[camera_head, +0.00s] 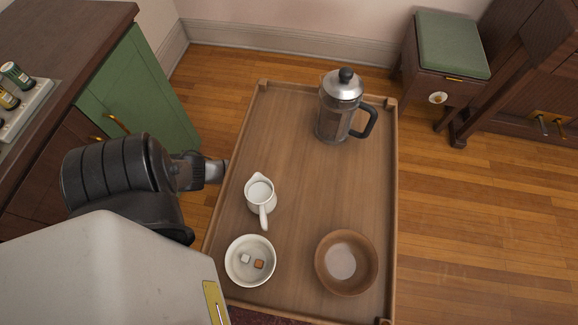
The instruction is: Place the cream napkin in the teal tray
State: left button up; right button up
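I see no cream napkin and no teal tray in the head view. My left gripper (222,171) is at the left edge of the wooden table (299,124), left of the white jug. It is seen from the side and is small, so I cannot tell whether it is open or shut. I see nothing clearly held in it. My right gripper is not in view.
On the rimmed table stand a French press (335,117), a white jug (260,196), a white bowl (239,277) with two small cubes, and a brown bowl (366,271). A green cabinet (140,90) is at left, a cushioned stool (450,45) at upper right. The table's middle is clear.

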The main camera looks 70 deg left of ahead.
pick_arm(q)
jog(key=shift+f, duration=0.25)
jog(key=o, duration=0.9)
jog(key=shift+r+p, duration=2.5)
jog(key=shift+r, duration=1.25)
